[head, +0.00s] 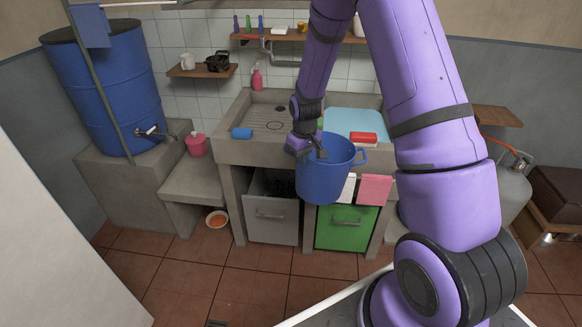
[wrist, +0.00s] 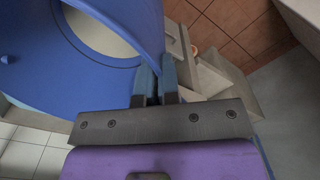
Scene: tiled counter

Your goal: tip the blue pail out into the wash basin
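The blue pail (head: 322,180) hangs in the air in front of the counter, roughly upright, with its open top facing up. My gripper (head: 305,150) is shut on the pail's left side near the rim. In the wrist view the fingers (wrist: 155,85) close at the edge of the pail (wrist: 130,25). A pale surface shows inside the pail there; I cannot tell what it is.
A red block (head: 363,138) sits on the basin's front edge, close to the pail. A blue sponge (head: 242,133) lies left on the counter beside the ribbed drainboard (head: 270,120). Cloths (head: 375,189) hang on the front. A pink soap bottle (head: 257,78) stands behind.

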